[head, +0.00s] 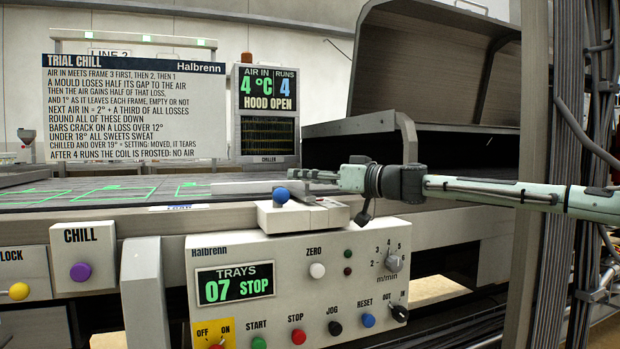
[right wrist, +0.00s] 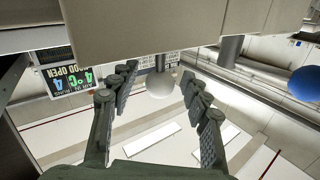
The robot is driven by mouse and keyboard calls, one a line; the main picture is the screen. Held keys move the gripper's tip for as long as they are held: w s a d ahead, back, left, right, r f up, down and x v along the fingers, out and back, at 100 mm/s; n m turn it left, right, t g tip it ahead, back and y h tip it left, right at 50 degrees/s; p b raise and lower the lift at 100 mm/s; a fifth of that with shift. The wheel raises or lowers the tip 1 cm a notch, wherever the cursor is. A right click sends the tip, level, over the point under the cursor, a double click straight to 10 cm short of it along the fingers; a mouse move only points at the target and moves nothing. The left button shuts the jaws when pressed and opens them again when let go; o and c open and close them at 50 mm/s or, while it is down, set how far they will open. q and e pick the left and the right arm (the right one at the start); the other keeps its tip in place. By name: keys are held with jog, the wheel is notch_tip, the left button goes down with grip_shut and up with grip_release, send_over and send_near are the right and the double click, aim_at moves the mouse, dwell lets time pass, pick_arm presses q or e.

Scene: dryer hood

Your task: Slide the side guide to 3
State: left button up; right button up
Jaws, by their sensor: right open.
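My right gripper (head: 318,176) reaches in from the right above the conveyor's front edge, jaws open. In the right wrist view (right wrist: 158,95) its two fingers stand apart on either side of a pale round knob (right wrist: 161,85) on a short stem. I cannot tell whether either finger touches the knob. The knob may belong to the side guide, but no label shows this. A pale block with a blue ball knob (head: 281,196) sits on the front rail, below and left of the gripper; a blue ball (right wrist: 305,83) also shows at the wrist view's right edge. No guide scale is readable. My left gripper is not in view.
The control panel (head: 300,285) with buttons and a m/min dial (head: 393,262) is below the rail. A large raised hood (head: 430,60) stands behind my arm. A sign (head: 135,105) and a display (head: 265,110) reading HOOD OPEN stand behind the conveyor. Dark posts (head: 550,150) rise at right.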

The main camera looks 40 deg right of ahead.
jog(key=shift+r+v, duration=0.2)
jog(key=shift+v, duration=1.8)
jog(key=v, duration=0.8)
jog(key=shift+f, duration=0.15)
